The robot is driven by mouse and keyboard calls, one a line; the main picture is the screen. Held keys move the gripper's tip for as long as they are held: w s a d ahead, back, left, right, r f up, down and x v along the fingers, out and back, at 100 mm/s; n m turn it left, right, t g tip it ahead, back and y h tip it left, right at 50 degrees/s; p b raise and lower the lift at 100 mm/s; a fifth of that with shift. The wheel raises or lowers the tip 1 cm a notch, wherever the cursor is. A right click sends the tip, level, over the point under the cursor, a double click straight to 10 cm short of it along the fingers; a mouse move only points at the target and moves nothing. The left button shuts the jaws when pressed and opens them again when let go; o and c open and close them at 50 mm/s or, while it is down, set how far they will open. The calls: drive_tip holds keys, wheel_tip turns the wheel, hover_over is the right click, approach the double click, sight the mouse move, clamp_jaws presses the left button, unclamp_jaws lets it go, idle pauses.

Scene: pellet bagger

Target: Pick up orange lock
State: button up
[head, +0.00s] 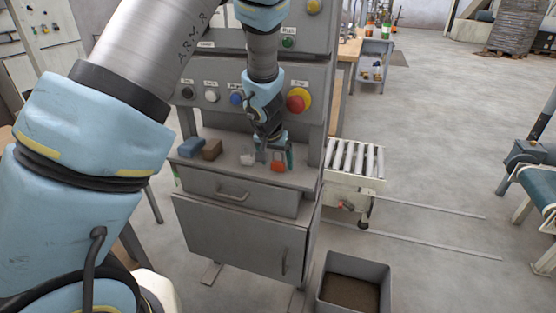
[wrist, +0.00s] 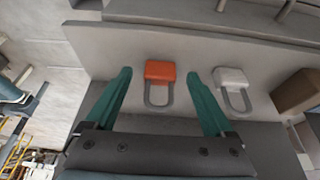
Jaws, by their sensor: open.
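The orange lock (wrist: 160,72) lies on the grey shelf of the machine with its grey shackle toward my gripper in the wrist view. It also shows in the head view (head: 278,166), beside my gripper's fingers. My gripper (wrist: 158,78) is open, with one green finger to each side of the orange lock and a gap on both sides. In the head view my gripper (head: 275,155) points down over the shelf. A white lock (wrist: 231,78) lies just right of the right finger in the wrist view; in the head view it is left of the gripper (head: 247,159).
A brown block (wrist: 297,92) lies beyond the white lock, and a blue block (head: 191,147) lies at the shelf's left. The control panel with a red button (head: 298,100) rises behind the shelf (head: 225,172). A drawer (head: 240,194) is below; a bin (head: 354,283) stands on the floor.

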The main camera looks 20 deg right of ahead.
drive_tip(key=shift+w+d+f+b, duration=0.35)
drive_tip(key=shift+w+f+b, duration=0.05)
drive_tip(key=shift+f+b, duration=0.2)
clamp_jaws()
idle(0.3)
drive_tip(key=shift+r, duration=0.2)
drive_tip(key=shift+r+p, duration=0.25)
drive_tip(key=shift+p, duration=0.25)
drive_tip(key=s+a+b, duration=0.8)
drive_tip(key=s+a, duration=0.4)
drive_tip(key=s, duration=0.1)
drive_tip(key=shift+s+a+b, duration=0.15)
drive_tip(key=shift+b, duration=0.2)
